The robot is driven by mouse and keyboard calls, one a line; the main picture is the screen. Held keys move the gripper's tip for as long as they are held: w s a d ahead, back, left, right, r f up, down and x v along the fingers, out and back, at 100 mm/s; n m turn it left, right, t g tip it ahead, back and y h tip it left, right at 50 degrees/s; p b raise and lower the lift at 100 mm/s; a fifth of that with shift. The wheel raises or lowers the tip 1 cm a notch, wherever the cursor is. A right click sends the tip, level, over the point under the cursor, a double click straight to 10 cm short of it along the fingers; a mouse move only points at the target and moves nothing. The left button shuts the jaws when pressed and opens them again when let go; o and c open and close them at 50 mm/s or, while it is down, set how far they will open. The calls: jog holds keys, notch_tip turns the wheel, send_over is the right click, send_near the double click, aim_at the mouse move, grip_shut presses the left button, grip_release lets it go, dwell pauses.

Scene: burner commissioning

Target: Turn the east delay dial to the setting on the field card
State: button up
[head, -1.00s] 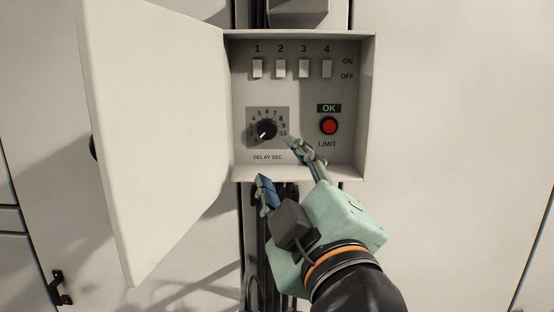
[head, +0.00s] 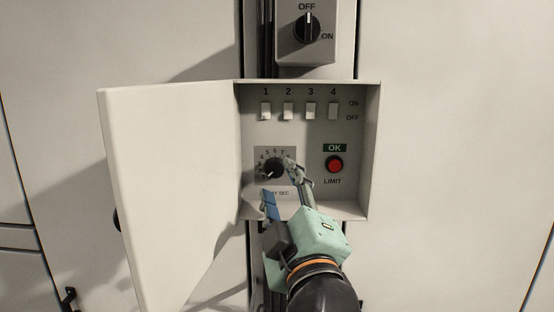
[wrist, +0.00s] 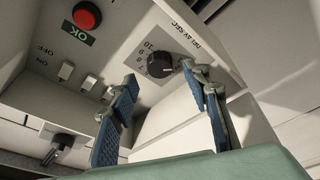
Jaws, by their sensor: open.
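The delay dial is a black knob (head: 274,168) on a grey numbered plate at the lower left inside the open control box. Its white pointer mark faces the lower left, at the low end of the scale; the exact number is too small to tell. In the wrist view the dial (wrist: 159,65) lies beyond and between the fingertips. My gripper (head: 279,177) is open, its blue-padded fingers just below and to the right of the knob, seemingly not touching it. It also shows in the wrist view (wrist: 157,80). The fingers hide part of the scale and label. No field card is in view.
The box door (head: 170,195) stands open to the left. Four-way numbered switches (head: 288,111) sit above the dial. A red limit button (head: 334,164) is right of it, under a green OK sign. An OFF/ON rotary switch (head: 307,28) is above the box.

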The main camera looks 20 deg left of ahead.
aim_at(275, 171)
jog(key=shift+p+x, duration=0.65)
jog(key=shift+x, duration=1.05)
jog(key=c, duration=1.1)
jog(key=shift+f+b, duration=0.1)
jog(key=shift+b, duration=0.3)
jog(key=shift+f+m+t+h+b, duration=0.2)
jog(key=shift+m+t+h+b, duration=0.1)
jog(key=shift+m+b, duration=0.95)
jog(key=m+t+h+b, duration=0.1)
jog(key=m+b, duration=0.2)
jog(key=shift+f, duration=0.1)
jog(key=m+b, duration=0.1)
jog(key=m, duration=0.1)
jog(key=m+h+b, duration=0.1)
jog(key=m, duration=0.1)
jog(key=m+t+h+b, duration=0.1)
jog(key=m+b, duration=0.1)
jog(key=shift+s+a+r, duration=0.1)
jog(key=shift+a+r, duration=0.15)
jog(key=shift+m+h, duration=0.25)
jog(key=shift+h, duration=0.05)
